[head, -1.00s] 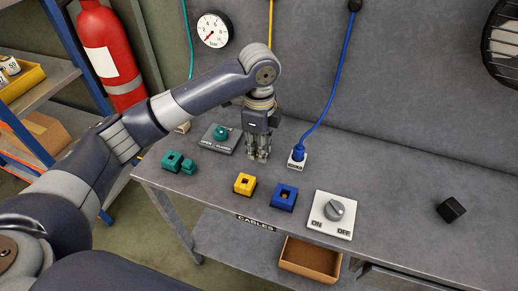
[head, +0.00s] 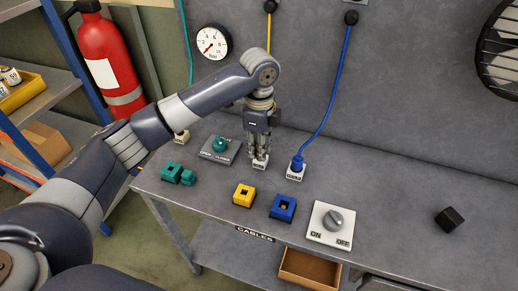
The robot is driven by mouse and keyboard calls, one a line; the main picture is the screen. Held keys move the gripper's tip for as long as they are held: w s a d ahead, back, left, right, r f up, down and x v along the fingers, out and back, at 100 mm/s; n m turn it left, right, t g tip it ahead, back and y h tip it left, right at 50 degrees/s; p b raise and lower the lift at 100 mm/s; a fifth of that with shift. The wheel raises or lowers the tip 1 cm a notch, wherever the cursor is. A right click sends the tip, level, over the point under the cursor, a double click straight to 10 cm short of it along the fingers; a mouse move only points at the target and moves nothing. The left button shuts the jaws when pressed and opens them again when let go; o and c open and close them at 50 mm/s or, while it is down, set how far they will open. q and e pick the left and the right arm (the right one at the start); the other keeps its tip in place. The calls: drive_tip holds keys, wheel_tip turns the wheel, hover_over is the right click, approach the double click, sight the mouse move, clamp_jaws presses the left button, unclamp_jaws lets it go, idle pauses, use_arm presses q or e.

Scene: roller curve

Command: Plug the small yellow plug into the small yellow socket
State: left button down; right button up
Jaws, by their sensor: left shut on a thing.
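My left gripper (head: 259,151) points down at the back of the bench and is shut on the small yellow plug, which the fingers hide. The yellow cable (head: 270,38) hangs from the wall and passes behind my arm towards it. A white labelled block (head: 260,165) shows just under the fingertips; I cannot tell whether the plug still touches it. The small yellow socket (head: 243,194) is a square block with a dark hole, on the bench in front of the gripper. My right gripper is not in view.
A blue socket (head: 283,206) sits right of the yellow one; a blue plug (head: 297,163) stands in a white block. Teal blocks (head: 172,172), a valve plate (head: 220,149), a knob plate (head: 331,224) and a black cube (head: 450,218) are also on the bench. The right side is mostly clear.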

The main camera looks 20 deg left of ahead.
use_arm(q)
drive_tip(key=shift+w+a, duration=0.25)
drive_tip(key=shift+w, duration=0.8)
